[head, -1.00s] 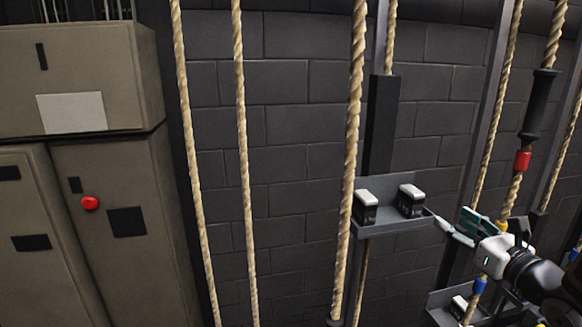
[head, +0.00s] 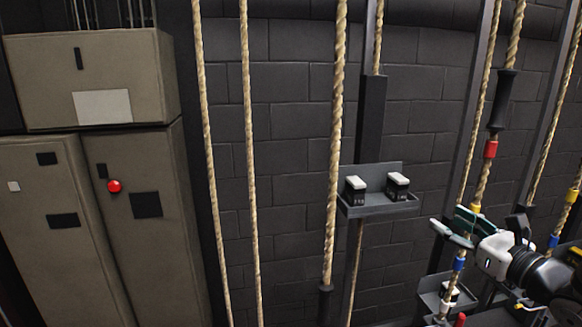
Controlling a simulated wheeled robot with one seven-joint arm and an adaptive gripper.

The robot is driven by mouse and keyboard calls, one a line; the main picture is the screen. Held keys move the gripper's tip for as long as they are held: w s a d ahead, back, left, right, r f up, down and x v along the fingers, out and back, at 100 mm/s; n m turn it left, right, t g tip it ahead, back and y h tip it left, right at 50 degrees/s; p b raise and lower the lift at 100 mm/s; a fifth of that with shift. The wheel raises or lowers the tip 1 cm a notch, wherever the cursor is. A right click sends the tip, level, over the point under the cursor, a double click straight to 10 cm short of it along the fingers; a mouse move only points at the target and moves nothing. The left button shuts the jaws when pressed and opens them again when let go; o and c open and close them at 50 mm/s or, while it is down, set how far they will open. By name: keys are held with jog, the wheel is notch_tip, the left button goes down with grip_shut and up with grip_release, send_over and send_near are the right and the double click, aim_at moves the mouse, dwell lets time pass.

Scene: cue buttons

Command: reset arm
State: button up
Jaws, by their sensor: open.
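My gripper (head: 455,229) is at the lower right, at the end of my white and black arm. Its fingers point left and are apart, with nothing seen between them. It is in front of a hanging rope with yellow and blue bands. The red button (head: 114,186) is on the beige cabinet (head: 150,245) at the left, far from my gripper. A small shelf (head: 380,208) with two black and white blocks (head: 355,189) is left of and above my gripper, apart from it.
Several ropes (head: 250,150) hang before the dark brick wall (head: 290,100). A lower tray (head: 430,297) with a white-topped block stands below my gripper. The space between cabinet and shelf holds only ropes.

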jog(key=s+a+r+n+g+y, duration=0.25)
jog(key=a+n, duration=0.25)
jog(key=a, duration=0.3)
jog(key=s+a+r+n+g+y, duration=0.1)
jog(key=s+a+n+g+y, duration=0.3)
jog(key=a, duration=0.3)
jog(key=s+a+f+n+g+h, duration=0.1)
jog(key=s+a+n+g+h, duration=0.1)
jog(key=s+a+n+g, duration=0.55)
jog(key=s+d+f+n+h, duration=0.15)
jog(key=s+n+h, duration=0.25)
jog(key=s+n, duration=0.45)
jog(key=s+d+r+n+t+h, duration=0.2)
jog(key=d+r+n+h, duration=0.1)
jog(key=d+n+h, duration=0.3)
jog(key=shift+s+d+r+n+t, duration=0.25)
jog(key=shift+s+r+n+t, duration=0.05)
